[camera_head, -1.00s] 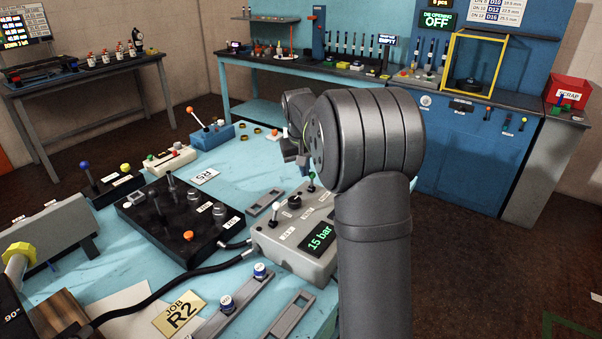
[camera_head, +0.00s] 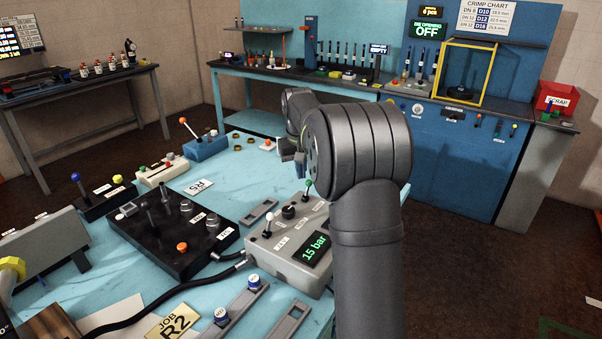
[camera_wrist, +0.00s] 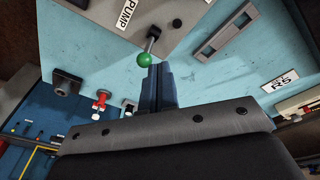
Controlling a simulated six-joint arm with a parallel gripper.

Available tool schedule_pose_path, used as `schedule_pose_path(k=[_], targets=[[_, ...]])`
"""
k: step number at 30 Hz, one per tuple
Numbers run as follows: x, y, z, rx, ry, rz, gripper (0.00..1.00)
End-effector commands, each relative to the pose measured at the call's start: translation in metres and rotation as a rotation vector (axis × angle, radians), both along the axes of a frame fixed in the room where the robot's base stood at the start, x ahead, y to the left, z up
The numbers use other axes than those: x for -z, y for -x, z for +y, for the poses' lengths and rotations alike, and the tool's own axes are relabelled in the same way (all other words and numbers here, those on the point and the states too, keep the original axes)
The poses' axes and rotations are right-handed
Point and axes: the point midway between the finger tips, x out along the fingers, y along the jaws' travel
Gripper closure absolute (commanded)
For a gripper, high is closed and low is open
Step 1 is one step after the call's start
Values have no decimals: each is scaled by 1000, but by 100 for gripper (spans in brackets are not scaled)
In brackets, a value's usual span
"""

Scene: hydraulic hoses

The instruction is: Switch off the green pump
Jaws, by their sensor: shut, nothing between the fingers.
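The green pump switch is a lever with a green ball knob (camera_head: 308,184) on a grey control box (camera_head: 284,262) with a "15 bar" display. In the wrist view the green knob (camera_wrist: 144,60) is on a metal stem beside a "PUMP" label (camera_wrist: 127,12). My gripper (camera_head: 299,166) is just behind the lever in the head view. In the wrist view my gripper (camera_wrist: 158,68) is shut and empty, its fingertips close beside the knob. I cannot tell whether they touch it.
A white-knobbed lever (camera_head: 269,213) and a black knob (camera_head: 288,212) share the box. A black valve block (camera_head: 165,235) with hoses stands left of it. A slotted grey bracket (camera_head: 258,211) lies between them.

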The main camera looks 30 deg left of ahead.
Motion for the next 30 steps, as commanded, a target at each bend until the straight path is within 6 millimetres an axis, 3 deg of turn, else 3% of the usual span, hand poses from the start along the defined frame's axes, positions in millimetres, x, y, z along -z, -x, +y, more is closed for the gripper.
schedule_pose_path(k=[10, 17, 24, 30], targets=[[-2, 3, 3, -2, 0, -1, 100], [-21, 31, 25, -4, -1, -2, 100], [-79, 23, 19, 0, -3, -3, 100], [-109, 21, 17, 1, -2, -1, 100]])
